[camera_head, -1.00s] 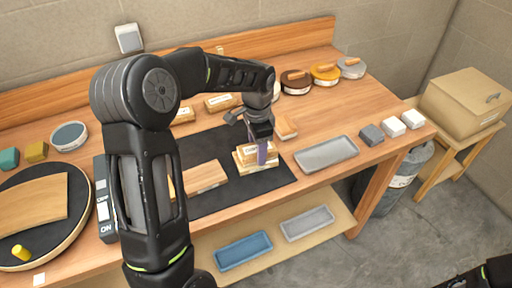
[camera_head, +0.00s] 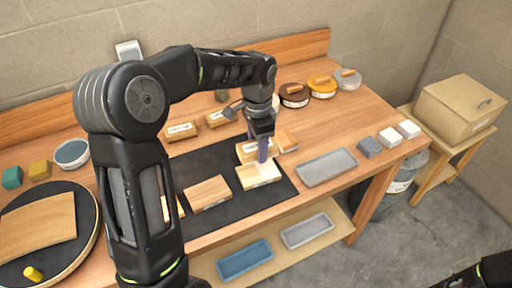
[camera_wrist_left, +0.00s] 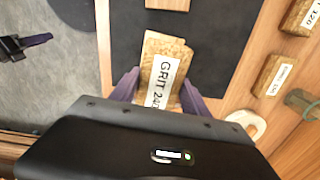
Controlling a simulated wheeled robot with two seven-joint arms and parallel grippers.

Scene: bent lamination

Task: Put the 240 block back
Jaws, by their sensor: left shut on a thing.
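My left gripper (camera_head: 264,152) is shut on the 240 block (camera_wrist_left: 167,72), a cork-brown block with a white label reading "GRIT 240". In the wrist view it sits between my purple fingers. In the head view the held block (camera_head: 247,150) is partly hidden by the fingers and appears just above and behind a pale wooden piece (camera_head: 260,175) on the dark mat (camera_head: 225,218). The exact gap is unclear. Part of my right gripper (camera_wrist_left: 38,41) shows at the left of the wrist view; its jaws are not clear.
Two labelled blocks (camera_head: 181,131) (camera_head: 217,118) stand behind the mat. A wooden block (camera_head: 207,193) lies on the mat. A grey tray (camera_head: 326,166) and several small blocks (camera_head: 369,147) are to the right. Lidded round containers (camera_head: 293,95) line the back.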

